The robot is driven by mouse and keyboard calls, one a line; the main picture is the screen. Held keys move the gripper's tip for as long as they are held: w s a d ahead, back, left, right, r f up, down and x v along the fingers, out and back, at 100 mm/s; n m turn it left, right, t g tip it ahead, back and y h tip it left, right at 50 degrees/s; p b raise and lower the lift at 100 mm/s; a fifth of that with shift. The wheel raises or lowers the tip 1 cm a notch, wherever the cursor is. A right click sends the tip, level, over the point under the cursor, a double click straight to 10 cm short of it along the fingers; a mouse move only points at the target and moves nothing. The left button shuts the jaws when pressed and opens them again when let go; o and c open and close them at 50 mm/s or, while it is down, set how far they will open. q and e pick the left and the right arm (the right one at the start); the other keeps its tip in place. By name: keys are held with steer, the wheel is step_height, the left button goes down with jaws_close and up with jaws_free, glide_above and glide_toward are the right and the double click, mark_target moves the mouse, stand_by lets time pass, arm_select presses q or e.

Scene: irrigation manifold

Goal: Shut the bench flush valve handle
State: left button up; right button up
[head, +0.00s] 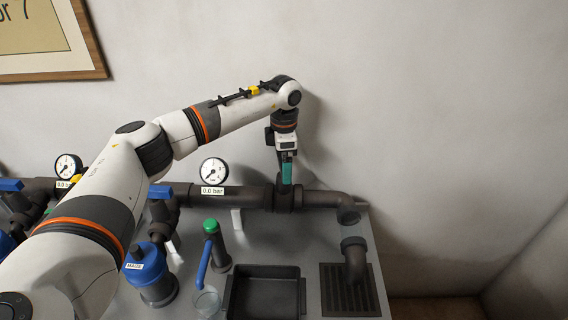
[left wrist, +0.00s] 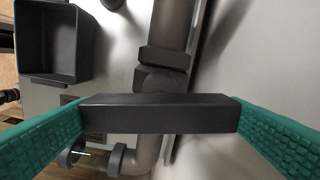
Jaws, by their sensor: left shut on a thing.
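My left gripper (head: 287,176) reaches down onto the dark pipe at the back of the bench. In the left wrist view its two teal fingers are shut on the ends of a dark grey bar, the flush valve handle (left wrist: 160,113). The handle lies crosswise over the pipe. In the head view the handle is mostly hidden by the fingers, and the valve body (head: 284,201) shows just below. My right gripper is not in view.
The pipe (head: 322,199) bends down at the right toward a drain grate (head: 335,298). A black tray (head: 266,271), a green-topped tap (head: 210,226), a blue-topped filter (head: 151,275) and a gauge (head: 214,171) reading 0.0 bar stand left of the gripper. The wall is close behind.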

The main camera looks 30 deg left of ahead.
arm_select(q)
steer(key=shift+r+m, duration=0.15)
steer(key=shift+m, duration=0.85)
steer(key=o, duration=0.6)
steer(key=shift+b, duration=0.35)
steer(key=shift+r, duration=0.4)
step_height(320, 180, up, 11)
steer(key=shift+r+b, duration=0.1)
steer(key=shift+b, duration=1)
